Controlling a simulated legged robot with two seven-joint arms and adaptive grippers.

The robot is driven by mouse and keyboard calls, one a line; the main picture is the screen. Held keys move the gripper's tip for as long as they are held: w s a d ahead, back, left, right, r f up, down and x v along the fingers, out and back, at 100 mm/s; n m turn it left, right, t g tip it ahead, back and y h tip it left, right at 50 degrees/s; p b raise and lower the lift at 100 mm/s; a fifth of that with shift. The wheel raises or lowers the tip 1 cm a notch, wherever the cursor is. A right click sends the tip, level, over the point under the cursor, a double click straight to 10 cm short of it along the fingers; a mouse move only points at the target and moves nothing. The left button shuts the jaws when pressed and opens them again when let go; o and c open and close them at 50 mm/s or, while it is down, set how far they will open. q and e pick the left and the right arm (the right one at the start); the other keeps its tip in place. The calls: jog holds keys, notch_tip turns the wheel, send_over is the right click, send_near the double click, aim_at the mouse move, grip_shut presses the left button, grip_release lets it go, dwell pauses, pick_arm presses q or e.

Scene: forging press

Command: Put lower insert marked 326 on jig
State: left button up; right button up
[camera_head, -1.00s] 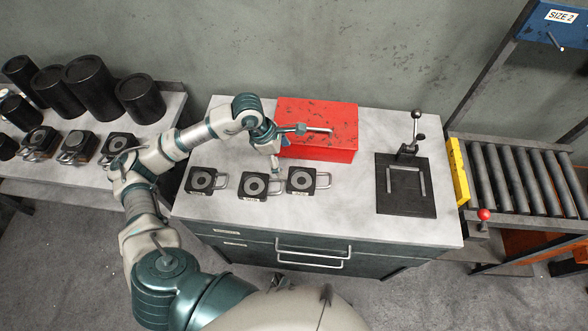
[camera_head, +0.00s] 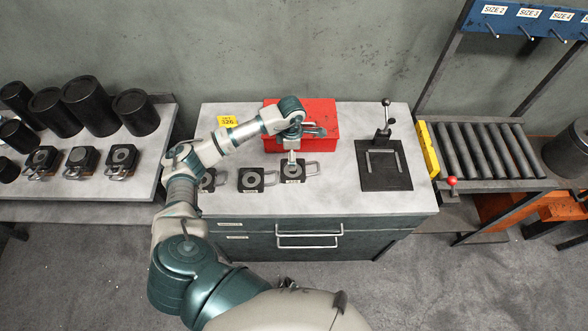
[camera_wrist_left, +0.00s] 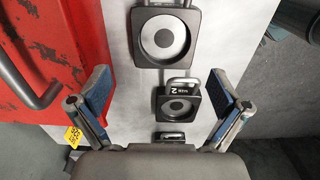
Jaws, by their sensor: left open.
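Three square black inserts with grey round centres and wire handles lie in a row on the cabinet top: a left one (camera_head: 208,180), partly behind my arm, a middle one (camera_head: 257,179) and a right one (camera_head: 293,173). Their small labels are unreadable in the head view. A yellow tag reading 326 (camera_head: 227,121) shows at the back left. The black jig plate (camera_head: 386,172) with its lever clamp is to the right. My left gripper (camera_head: 292,154) is open above the right insert. In the left wrist view, its fingers (camera_wrist_left: 158,80) are apart and empty.
A red toolbox (camera_head: 325,115) stands just behind the inserts, close to my left gripper. A yellow block (camera_head: 427,150) and a roller conveyor (camera_head: 485,152) are right of the jig. A side table (camera_head: 100,185) holds black cylinders and more inserts.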

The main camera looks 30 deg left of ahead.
aim_at(294, 172)
pick_arm(q)
notch_tip(294, 172, down, 3)
jog(key=shift+s+r, duration=0.15)
jog(key=shift+r, duration=0.05)
jog(key=shift+d+f, duration=0.25)
jog(key=shift+d, duration=0.1)
jog(key=f, duration=0.2)
jog(key=d+f+p, duration=0.1)
jog(key=f, duration=0.1)
jog(key=shift+d+f, duration=0.1)
jog(key=shift+f, duration=0.25)
jog(key=shift+a+f, duration=0.25)
jog(key=shift+a, duration=0.35)
jog(key=shift+c, duration=0.4)
jog(key=shift+s+f, duration=0.15)
jog(key=c, duration=0.8)
jog(key=shift+s+d, duration=0.15)
jog(key=shift+d, duration=0.2)
grip_shut()
jog(key=shift+w+a+r, duration=0.2)
jog(key=shift+w, duration=0.2)
